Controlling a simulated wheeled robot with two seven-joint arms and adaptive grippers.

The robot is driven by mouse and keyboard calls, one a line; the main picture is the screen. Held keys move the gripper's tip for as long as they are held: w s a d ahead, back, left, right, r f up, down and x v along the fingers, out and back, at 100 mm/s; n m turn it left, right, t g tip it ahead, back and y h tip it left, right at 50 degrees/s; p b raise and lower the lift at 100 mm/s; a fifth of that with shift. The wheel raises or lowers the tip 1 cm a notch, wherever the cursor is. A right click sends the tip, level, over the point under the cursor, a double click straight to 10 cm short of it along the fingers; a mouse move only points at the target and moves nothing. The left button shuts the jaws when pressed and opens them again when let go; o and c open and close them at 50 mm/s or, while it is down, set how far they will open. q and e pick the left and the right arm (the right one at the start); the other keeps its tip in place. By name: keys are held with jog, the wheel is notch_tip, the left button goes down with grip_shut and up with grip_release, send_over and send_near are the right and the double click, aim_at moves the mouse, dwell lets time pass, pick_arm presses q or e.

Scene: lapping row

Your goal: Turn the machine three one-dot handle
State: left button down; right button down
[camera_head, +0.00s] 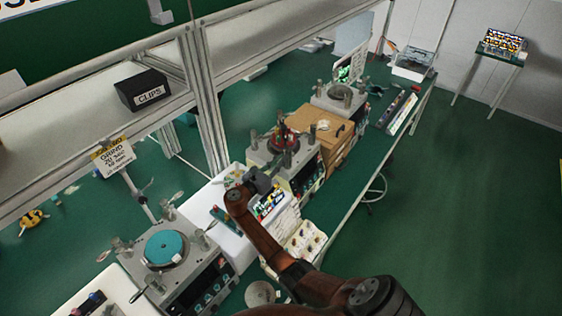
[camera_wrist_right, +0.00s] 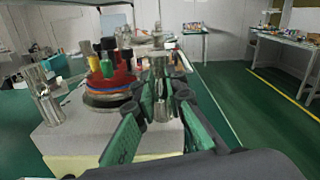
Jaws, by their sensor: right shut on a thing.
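My right gripper (camera_head: 264,182) is at the near corner of a grey machine (camera_head: 258,155) in the middle of the head view. In the right wrist view the right gripper (camera_wrist_right: 162,92) has its green-padded fingers on either side of an upright metal handle (camera_wrist_right: 161,106), shut on it. The fingers hide part of the handle, and I cannot make out any dots on it. The machine's round plate (camera_wrist_right: 108,98) carries red, black and yellow pieces. Another metal post (camera_wrist_right: 43,95) stands at its left corner in the wrist view. My left gripper is not in view.
A nearer machine (camera_head: 200,290) has a teal disc (camera_head: 166,248). A cardboard box (camera_head: 335,130) and a farther machine (camera_head: 340,100) stand beyond. A white tray (camera_head: 306,240) of small parts lies near my right arm. The right floor is clear.

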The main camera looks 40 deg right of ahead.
jog(key=c, duration=2)
grip_release()
jog(key=shift+o, duration=0.2)
notch_tip(320, 180, up, 10)
jog(key=shift+f, duration=0.1)
